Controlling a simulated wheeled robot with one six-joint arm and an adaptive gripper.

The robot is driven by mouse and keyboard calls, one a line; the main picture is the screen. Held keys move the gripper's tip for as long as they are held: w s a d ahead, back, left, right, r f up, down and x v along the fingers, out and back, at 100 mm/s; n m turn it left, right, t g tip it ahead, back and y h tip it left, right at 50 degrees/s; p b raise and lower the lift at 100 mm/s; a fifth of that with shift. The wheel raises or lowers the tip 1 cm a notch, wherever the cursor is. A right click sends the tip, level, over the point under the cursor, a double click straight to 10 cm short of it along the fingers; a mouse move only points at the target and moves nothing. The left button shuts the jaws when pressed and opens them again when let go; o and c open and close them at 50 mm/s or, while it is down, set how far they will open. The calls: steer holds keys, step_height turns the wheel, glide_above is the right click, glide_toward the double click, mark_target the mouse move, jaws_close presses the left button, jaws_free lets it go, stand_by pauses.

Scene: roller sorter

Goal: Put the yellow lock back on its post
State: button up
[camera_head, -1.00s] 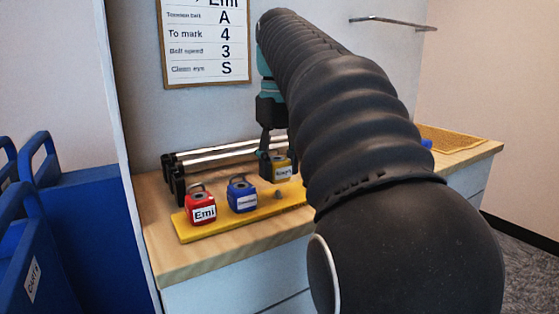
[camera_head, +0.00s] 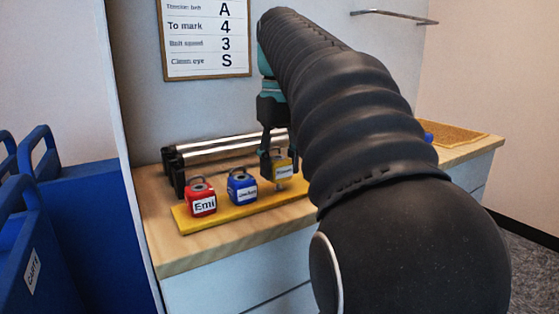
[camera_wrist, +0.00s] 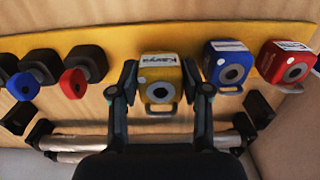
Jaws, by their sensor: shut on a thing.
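The yellow lock (camera_head: 283,168) with a white name label is held in my gripper (camera_head: 275,160). In the wrist view the yellow lock (camera_wrist: 159,82) sits between the two black fingers of my gripper (camera_wrist: 158,88). In the head view a small grey post shows just under the lock, above the yellow board (camera_head: 245,212); whether the lock touches it I cannot tell. The blue lock (camera_head: 242,188) and the red lock (camera_head: 202,200), labelled Emi, stand on the board to the left. They are on the right in the wrist view.
Metal rollers (camera_head: 225,148) lie behind the board. Black pieces with blue and red round ends (camera_wrist: 73,83) are at the left in the wrist view. A wall sign (camera_head: 205,40) hangs above; blue carts (camera_head: 80,220) stand at the left. My arm hides the bench's middle.

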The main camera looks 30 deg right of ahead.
steer(key=shift+f+b, duration=0.5)
steer(key=shift+f, duration=0.6)
stand_by(0.7)
steer(key=o, duration=1.3)
